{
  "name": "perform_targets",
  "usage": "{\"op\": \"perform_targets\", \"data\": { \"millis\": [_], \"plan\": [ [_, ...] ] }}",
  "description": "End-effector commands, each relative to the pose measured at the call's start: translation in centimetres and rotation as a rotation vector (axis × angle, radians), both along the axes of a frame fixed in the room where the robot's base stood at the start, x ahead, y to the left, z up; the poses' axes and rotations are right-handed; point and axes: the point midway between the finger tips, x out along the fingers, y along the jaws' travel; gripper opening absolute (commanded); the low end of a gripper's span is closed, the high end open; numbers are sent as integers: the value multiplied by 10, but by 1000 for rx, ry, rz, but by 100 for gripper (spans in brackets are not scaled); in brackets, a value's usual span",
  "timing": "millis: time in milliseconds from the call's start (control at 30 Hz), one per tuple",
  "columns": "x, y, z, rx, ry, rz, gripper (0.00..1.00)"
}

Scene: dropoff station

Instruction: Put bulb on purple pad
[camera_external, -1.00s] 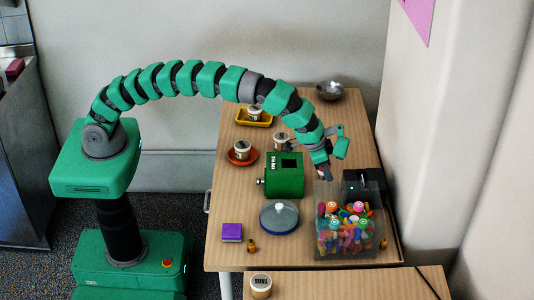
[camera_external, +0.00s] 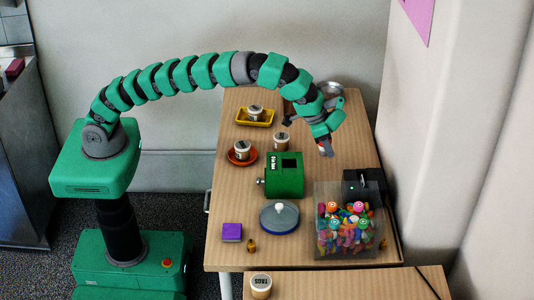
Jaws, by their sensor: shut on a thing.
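The purple pad (camera_external: 231,231) is a small flat square near the front left of the wooden table, with its top bare. My gripper (camera_external: 326,152) is above the right part of the table, behind the clear bin and right of the green box. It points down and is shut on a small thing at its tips. That thing is too small and covered to make out, so I cannot tell if it is the bulb. I cannot pick out a bulb clearly elsewhere.
A clear bin (camera_external: 322,247) of colourful pieces stands at the front right. A green box (camera_external: 284,181) and a blue-rimmed round dish (camera_external: 279,222) with a white knob stand between my gripper and the pad. A tiny amber bottle (camera_external: 251,246) stands right of the pad.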

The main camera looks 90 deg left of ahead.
Motion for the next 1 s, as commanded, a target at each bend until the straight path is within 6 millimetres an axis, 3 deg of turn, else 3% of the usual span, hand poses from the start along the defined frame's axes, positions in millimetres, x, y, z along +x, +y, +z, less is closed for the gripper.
{"op": "perform_targets", "data": {
  "millis": [467,667,1000],
  "plan": [
    [-37,-41,7,2,-1,-27,25],
    [-75,-72,12,3,0,-45,25],
    [-156,-111,16,1,0,-53,25]
  ]
}}
